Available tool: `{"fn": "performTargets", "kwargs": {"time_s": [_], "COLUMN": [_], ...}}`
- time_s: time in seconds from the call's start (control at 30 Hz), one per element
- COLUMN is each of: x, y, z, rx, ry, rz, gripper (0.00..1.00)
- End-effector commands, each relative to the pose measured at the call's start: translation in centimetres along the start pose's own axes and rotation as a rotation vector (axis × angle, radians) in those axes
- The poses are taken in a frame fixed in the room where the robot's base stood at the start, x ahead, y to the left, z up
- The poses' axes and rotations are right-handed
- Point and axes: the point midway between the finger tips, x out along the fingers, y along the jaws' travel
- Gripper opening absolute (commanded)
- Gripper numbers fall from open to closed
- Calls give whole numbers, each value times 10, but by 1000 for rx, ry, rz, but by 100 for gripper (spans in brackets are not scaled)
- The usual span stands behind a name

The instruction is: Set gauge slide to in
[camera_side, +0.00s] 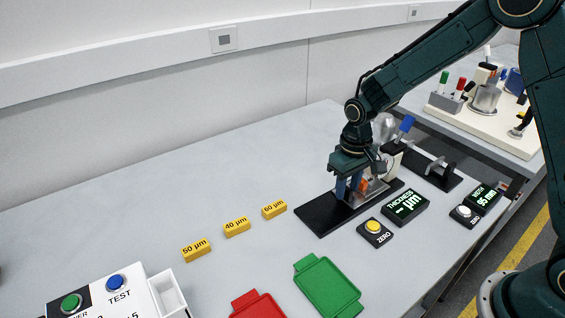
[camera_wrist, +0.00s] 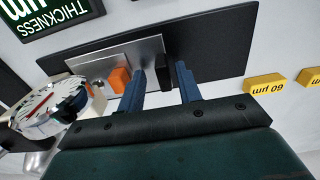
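The thickness gauge stands on a long black base plate (camera_side: 318,215), which also shows in the wrist view (camera_wrist: 215,50). On it lies a silver metal plate (camera_wrist: 90,62) bearing an orange block (camera_wrist: 119,79) and, at its end, a small upright black block (camera_wrist: 165,68) that looks like the slide's handle. A round dial (camera_wrist: 50,108) is left of the orange block. My gripper (camera_side: 347,188) is low over the plate, fingers pointing down. In the wrist view its two blue fingers (camera_wrist: 159,76) are apart, on either side of the black block, with gaps visible. Contact cannot be told.
The THICKNESS display (camera_side: 405,207) reads "-- µm"; a yellow ZERO button (camera_side: 373,228) is beside it. Yellow blocks marked 60 µm (camera_side: 274,209), 40 µm (camera_side: 236,226) and 50 µm (camera_side: 196,250) lie left. Green (camera_side: 328,287) and red (camera_side: 258,305) trays are in front.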

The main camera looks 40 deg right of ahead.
Motion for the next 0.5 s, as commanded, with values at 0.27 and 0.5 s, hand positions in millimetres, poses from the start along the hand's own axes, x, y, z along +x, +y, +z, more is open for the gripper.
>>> {"fn": "performTargets", "kwargs": {"time_s": [0.27, 0.5], "x": [-32, -72], "y": [0, 0], "z": [-1, -1], "rx": [0, 1], "ry": [5, 6], "rz": [0, 0], "gripper": [35, 35]}}
